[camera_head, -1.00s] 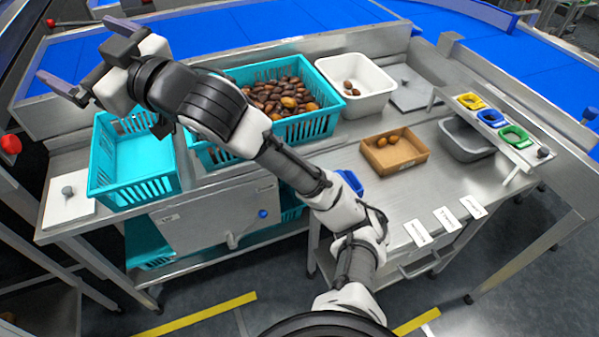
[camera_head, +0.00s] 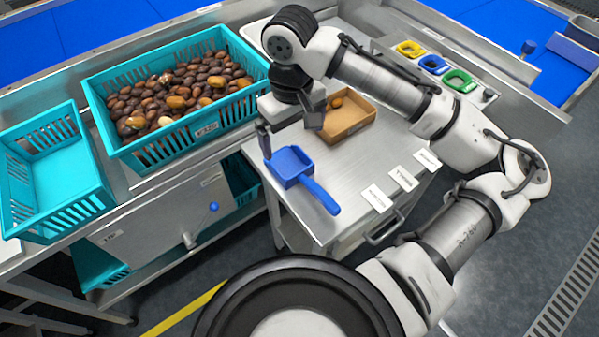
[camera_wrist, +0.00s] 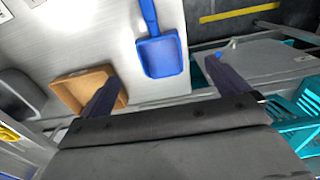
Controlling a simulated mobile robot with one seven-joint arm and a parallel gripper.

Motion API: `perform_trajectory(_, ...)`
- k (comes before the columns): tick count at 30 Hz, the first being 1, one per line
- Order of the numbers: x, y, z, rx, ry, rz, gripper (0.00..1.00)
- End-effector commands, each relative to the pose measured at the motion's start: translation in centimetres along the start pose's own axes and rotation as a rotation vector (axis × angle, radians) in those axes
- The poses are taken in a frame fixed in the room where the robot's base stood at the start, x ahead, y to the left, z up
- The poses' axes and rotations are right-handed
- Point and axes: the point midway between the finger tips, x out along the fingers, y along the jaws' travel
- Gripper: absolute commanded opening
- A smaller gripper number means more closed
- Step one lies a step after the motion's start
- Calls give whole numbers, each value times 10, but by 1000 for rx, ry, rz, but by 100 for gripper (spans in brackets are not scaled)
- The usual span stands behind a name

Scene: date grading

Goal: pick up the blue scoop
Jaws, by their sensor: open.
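The blue scoop (camera_head: 292,166) lies on the steel table, near its left corner, with its handle pointing down and right in the head view. In the wrist view the scoop (camera_wrist: 160,57) lies ahead of the fingers, its pan nearer to me and its handle pointing away. My gripper (camera_head: 291,140) is above the table just behind the scoop's pan, apart from it as far as I can tell. In the wrist view the two fingers of my gripper (camera_wrist: 166,85) are spread wide with nothing between them.
A cardboard box (camera_head: 352,128) with a date in it stands close to the right of my gripper. A teal crate full of dates (camera_head: 141,150) and an empty teal crate (camera_head: 84,212) stand left. White labels (camera_head: 377,198) lie along the table's front edge. Coloured trays (camera_head: 432,64) sit behind.

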Motion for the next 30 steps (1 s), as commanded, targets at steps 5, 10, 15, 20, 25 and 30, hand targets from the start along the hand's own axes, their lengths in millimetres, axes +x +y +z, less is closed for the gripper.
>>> perform_trajectory(5,37,-1,0,-3,0,-2,100)
perform_trajectory(10,57,0,-1,-2,2,-1,100)
perform_trajectory(15,67,1,-1,-2,3,0,100)
perform_trajectory(20,89,4,-1,-3,1,-1,100)
perform_trajectory(25,110,4,-2,-4,4,-1,100)
perform_trajectory(30,113,4,-2,-4,5,0,100)
